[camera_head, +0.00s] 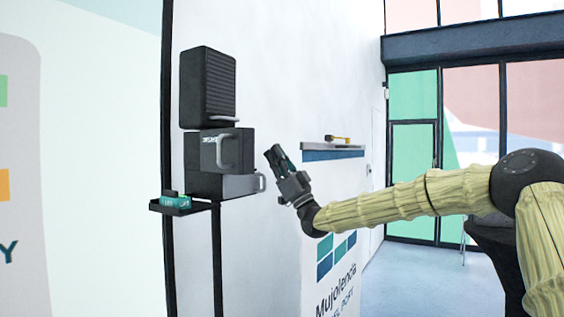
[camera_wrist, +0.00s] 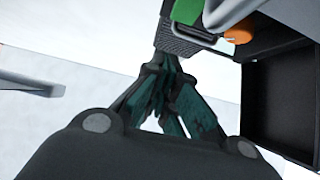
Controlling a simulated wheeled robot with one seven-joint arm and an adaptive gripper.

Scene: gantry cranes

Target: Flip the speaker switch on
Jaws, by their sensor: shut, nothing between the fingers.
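The speaker (camera_head: 207,88) appears to be the black ribbed box on the white wall, above other black boxes. I cannot make out its switch for certain in the head view. In the wrist view, a ribbed dark part (camera_wrist: 185,42) shows beyond my fingertips, with a green piece (camera_wrist: 187,12) and an orange piece (camera_wrist: 238,37) near it; I cannot tell which is the switch. My gripper (camera_head: 273,154) is shut and empty, right of the boxes and apart from them in the head view. Its closed fingers show in the wrist view (camera_wrist: 162,72).
Below the speaker are a black box with a grey handle (camera_head: 221,152) and a lower box with a handle (camera_head: 240,186). A small black tray (camera_head: 155,207) holds a teal box (camera_head: 175,200).

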